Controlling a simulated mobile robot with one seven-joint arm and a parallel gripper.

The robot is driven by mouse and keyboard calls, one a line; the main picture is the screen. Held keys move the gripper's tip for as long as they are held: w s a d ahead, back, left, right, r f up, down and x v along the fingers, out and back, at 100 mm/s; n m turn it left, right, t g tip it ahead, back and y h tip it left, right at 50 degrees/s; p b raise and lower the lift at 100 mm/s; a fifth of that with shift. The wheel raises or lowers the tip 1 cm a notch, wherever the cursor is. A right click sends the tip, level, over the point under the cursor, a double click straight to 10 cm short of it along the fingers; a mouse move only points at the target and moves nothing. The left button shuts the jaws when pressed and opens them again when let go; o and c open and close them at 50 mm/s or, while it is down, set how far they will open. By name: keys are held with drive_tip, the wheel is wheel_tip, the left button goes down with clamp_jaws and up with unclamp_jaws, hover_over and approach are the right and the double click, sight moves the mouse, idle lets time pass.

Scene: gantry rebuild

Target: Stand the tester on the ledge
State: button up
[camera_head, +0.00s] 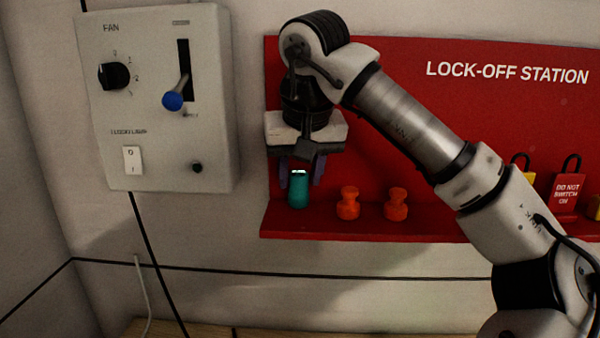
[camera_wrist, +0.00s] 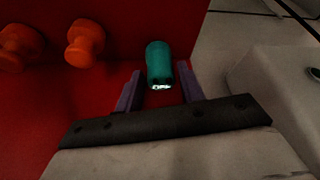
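The tester (camera_head: 298,192) is a small teal cylinder with a pale, lit top end. It is upright at the left end of the red ledge (camera_head: 330,231) and appears to rest on it, though its contact with the ledge is hard to make out. My gripper (camera_head: 300,174) points down from above, with one purple finger on each side of the tester's upper part. In the wrist view the tester (camera_wrist: 159,62) lies between the fingertips of my gripper (camera_wrist: 160,82), with narrow gaps showing beside it. The fingers look open.
Two orange knob-shaped pieces (camera_head: 348,203) (camera_head: 396,204) stand on the ledge to the right of the tester. Further right hang a red padlock tag (camera_head: 566,195) and yellow ones. A grey fan control box (camera_head: 160,100) with a blue-knobbed lever is on the wall at left.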

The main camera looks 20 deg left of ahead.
drive_tip(key=v, duration=1.2)
drive_tip(key=shift+a+f, duration=0.1)
idle(0.9)
